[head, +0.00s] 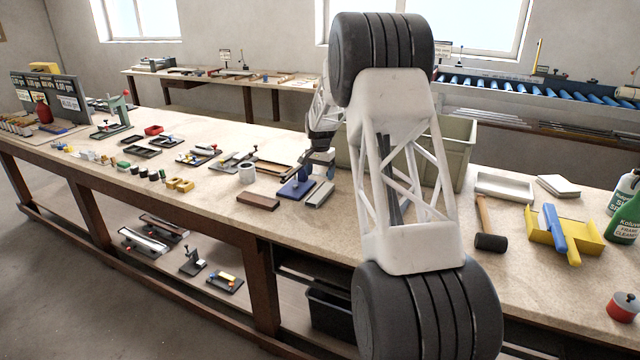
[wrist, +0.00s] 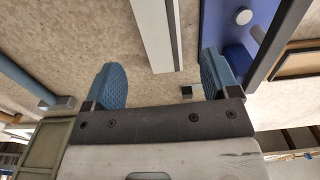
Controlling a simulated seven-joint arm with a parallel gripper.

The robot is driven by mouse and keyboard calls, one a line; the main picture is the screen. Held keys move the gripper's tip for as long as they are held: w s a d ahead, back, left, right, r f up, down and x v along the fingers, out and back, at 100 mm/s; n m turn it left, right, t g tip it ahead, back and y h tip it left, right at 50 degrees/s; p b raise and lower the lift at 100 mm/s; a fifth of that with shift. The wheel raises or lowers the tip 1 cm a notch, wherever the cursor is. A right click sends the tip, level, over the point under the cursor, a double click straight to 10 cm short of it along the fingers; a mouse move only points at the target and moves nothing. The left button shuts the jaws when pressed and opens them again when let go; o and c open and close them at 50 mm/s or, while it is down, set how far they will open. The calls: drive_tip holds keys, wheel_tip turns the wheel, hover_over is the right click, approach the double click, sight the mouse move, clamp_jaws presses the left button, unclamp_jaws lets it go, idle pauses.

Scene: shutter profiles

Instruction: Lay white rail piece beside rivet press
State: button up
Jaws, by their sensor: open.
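A white rail piece with a grey side (wrist: 152,32) lies on the bench top in the wrist view, beyond and between my fingertips and apart from both. In the head view a pale grey-white strip (head: 320,194) lies right of a blue-based tool (head: 296,188); it looks like the same piece. The blue base also shows in the wrist view (wrist: 240,45), with a pale round knob; I cannot tell whether it is the rivet press. My gripper (wrist: 163,78) is open and empty. In the head view my gripper (head: 308,168) is above the blue tool, its fingers partly hidden.
A green-grey crate (head: 455,155) is behind my arm. A mallet (head: 490,240) and yellow tray (head: 590,238) lie at right. A green upright tool (head: 125,108) stands far left.

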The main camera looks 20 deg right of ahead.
drive_tip(key=shift+r, duration=2.2)
drive_tip(key=s+a+r+n, duration=0.1)
drive_tip(key=s+a+r, duration=0.4)
drive_tip(key=s, duration=0.6)
drive_tip(key=s+a+r+n+t, duration=0.1)
drive_tip(key=s+a+r+n, duration=0.15)
drive_tip(key=s+r, duration=0.6)
drive_tip(key=s+a+r+n, duration=0.1)
drive_tip(key=s+a+r, duration=0.35)
drive_tip(key=s, duration=0.85)
drive_tip(key=s+a+f+n, duration=0.2)
drive_tip(key=s+a+f, duration=0.1)
drive_tip(key=s, duration=1.4)
drive_tip(key=s+a+f+n+t, duration=0.1)
drive_tip(key=s+a+f+n, duration=0.1)
drive_tip(key=s, duration=1.5)
drive_tip(key=shift+s+a+f+t, duration=0.3)
drive_tip(key=shift+a+f, duration=0.35)
drive_tip(key=shift+a, duration=0.05)
